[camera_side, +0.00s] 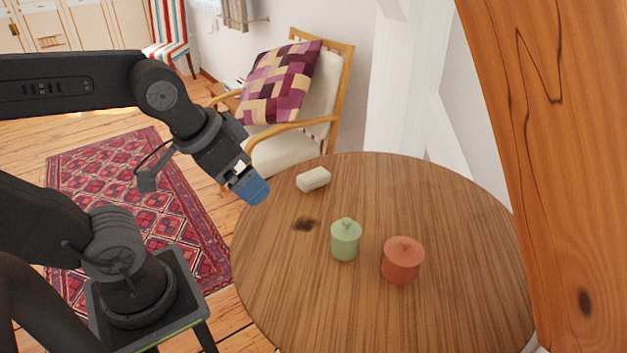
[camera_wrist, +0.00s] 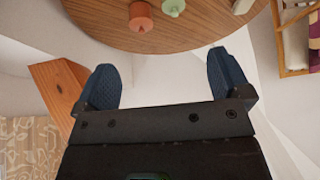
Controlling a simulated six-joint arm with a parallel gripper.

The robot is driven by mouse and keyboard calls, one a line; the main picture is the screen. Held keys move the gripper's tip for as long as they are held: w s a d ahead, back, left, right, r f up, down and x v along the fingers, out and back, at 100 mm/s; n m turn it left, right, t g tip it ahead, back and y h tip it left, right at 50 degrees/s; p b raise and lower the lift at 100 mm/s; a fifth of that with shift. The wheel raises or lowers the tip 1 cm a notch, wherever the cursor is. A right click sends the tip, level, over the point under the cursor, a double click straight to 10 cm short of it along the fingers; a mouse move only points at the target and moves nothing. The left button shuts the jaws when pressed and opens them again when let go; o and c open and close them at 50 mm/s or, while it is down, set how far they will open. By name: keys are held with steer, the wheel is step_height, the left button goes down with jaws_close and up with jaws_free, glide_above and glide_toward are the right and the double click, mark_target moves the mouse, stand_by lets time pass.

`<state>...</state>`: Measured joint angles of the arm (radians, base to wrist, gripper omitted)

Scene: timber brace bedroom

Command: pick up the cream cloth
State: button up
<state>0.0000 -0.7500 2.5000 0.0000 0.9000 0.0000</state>
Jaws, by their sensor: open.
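The cream cloth (camera_side: 313,179) is a small folded block lying near the far left edge of the round wooden table (camera_side: 450,215). In the wrist view the cloth (camera_wrist: 242,6) shows only in part at the top edge. My gripper (camera_side: 254,192) has blue fingertips and hangs at the table's left edge, to the left of the cloth and apart from it. In the wrist view my gripper (camera_wrist: 163,85) has its two fingers wide apart with nothing between them.
A green lidded pot (camera_side: 345,240) and a red lidded pot (camera_side: 402,261) stand on the table, nearer the camera than the cloth. A timber brace (camera_side: 545,150) rises at the right. An armchair (camera_side: 290,152) with a patchwork cushion (camera_side: 283,82) stands behind the table.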

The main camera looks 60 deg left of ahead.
steer(key=shift+w, duration=0.1)
steer(key=g, duration=0.1)
glide_above(313, 174)
steer(key=s, duration=0.4)
step_height(313, 174, down, 20)
steer(key=x, duration=0.9)
steer(key=shift+s+d+f, duration=0.15)
steer(key=shift+s, duration=0.25)
steer(key=shift+s+x, duration=0.15)
steer(key=shift+x, duration=1.25)
steer(key=shift+s+x, duration=0.2)
steer(key=shift+x, duration=1.2)
steer(key=shift+f, duration=0.4)
